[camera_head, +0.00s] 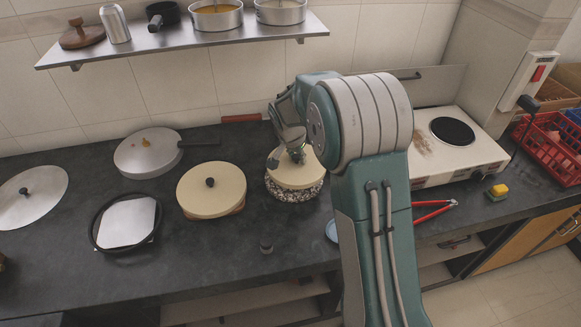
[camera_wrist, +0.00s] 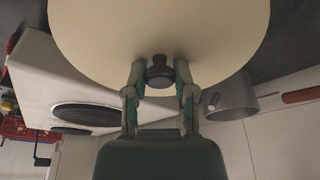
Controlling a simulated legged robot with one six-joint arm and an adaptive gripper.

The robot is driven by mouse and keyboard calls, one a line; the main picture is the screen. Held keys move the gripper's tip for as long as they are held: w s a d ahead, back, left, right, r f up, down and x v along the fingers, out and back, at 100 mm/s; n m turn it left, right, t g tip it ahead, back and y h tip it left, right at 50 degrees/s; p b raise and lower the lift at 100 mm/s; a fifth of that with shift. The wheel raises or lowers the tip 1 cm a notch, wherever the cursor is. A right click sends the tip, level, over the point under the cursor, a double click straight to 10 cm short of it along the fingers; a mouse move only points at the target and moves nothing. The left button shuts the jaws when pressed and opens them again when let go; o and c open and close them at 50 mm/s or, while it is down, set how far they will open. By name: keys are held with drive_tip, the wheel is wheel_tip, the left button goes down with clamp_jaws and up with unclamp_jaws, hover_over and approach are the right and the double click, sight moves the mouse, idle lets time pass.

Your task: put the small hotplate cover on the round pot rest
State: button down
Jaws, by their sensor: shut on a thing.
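My gripper (camera_head: 292,152) is shut on the dark knob of a cream round hotplate cover (camera_head: 294,176). In the wrist view the knob is between the two fingertips (camera_wrist: 160,74) and the cover's pale face (camera_wrist: 160,28) fills the top. The cover is level, directly over a round speckled pebble-like pot rest (camera_head: 294,193). Its edge is on the rest or just above it; I cannot tell which. A second, larger-looking cream cover (camera_head: 211,192) with a black knob sits to the left on a brown base. My arm hides part of the counter to the right.
A white hotplate (camera_head: 440,160) with a black burner stands right of my arm. Red-handled pliers (camera_head: 435,210), a yellow sponge (camera_head: 498,191) and a red basket (camera_head: 550,150) lie farther right. A shelf (camera_head: 185,42) with pots hangs above.

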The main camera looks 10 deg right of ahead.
sight(295, 167)
drive_tip(key=shift+w+a+f, duration=0.15)
drive_tip(key=shift+w+f, duration=0.2)
drive_tip(key=shift+f, duration=0.25)
drive_tip(key=shift+w+d+f, duration=0.25)
drive_tip(key=shift+d+f, duration=0.15)
drive_tip(key=shift+f, duration=0.05)
wheel_tip(295, 167, down, 3)
drive_tip(key=shift+w+a+f, duration=0.15)
drive_tip(key=shift+f, duration=0.05)
drive_tip(key=shift+a+f, duration=0.1)
drive_tip(key=shift+a, duration=0.4)
drive_tip(key=shift+f, duration=0.1)
drive_tip(key=shift+c, duration=2.2)
unclamp_jaws()
drive_tip(key=shift+d, duration=0.45)
